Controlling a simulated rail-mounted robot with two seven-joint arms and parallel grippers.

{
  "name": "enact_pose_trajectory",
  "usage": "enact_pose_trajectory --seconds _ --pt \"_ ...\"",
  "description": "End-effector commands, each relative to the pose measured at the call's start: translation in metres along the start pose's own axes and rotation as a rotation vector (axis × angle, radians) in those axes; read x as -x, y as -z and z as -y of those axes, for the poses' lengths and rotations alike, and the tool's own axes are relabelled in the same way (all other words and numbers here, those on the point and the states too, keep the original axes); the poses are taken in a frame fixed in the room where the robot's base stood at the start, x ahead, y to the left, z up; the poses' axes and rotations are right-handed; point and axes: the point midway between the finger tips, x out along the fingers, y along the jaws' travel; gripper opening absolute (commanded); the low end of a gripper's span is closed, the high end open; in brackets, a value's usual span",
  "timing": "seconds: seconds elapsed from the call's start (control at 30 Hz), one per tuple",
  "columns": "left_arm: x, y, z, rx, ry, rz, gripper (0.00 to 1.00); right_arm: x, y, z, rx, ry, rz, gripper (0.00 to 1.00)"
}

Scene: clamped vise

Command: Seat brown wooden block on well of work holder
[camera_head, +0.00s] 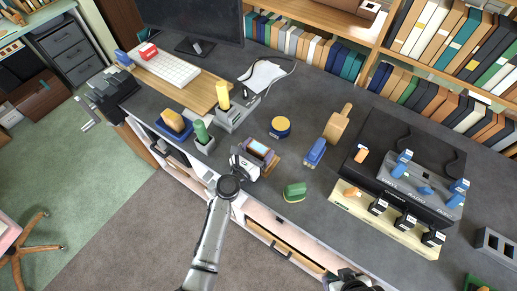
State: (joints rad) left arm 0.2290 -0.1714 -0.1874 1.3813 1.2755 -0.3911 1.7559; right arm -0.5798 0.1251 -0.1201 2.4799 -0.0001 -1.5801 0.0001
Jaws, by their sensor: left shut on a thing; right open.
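My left gripper (247,161) is at the front part of the dark bench, shut on a brown wooden block (271,165). My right gripper (348,281) is partly in view at the bottom edge, open, off the bench front.
A small grey holder with a green peg (201,131) and a blue tray with a yellow block (173,122) stand left. A dark vise (104,91) is at the left bench edge.

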Motion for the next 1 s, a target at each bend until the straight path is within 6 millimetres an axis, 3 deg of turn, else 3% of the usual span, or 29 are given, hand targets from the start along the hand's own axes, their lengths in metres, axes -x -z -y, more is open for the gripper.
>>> enact_pose_trajectory --seconds 0.07,0.1,0.3,0.67,1.0 --pt "0.000 0.003 0.000 0.000 0.000 0.000 0.50 -0.002 -0.001 0.000 0.002 -0.001 0.000 0.68" --pt "0.000 0.001 0.000 0.000 0.000 0.001 0.80 -0.001 -0.001 0.000 0.002 -0.001 0.001 0.68" --pt "0.000 0.001 0.000 0.000 0.000 0.000 0.99 -0.001 -0.001 0.000 0.001 -0.001 0.000 0.68" --pt "0.008 0.002 0.000 0.001 0.000 -0.002 1.00 0.000 0.000 0.002 -0.006 0.005 -0.001 0.68" --pt "0.070 0.003 0.000 -0.001 -0.002 -0.002 1.00 0.002 0.001 0.003 -0.008 0.007 -0.001 0.68"
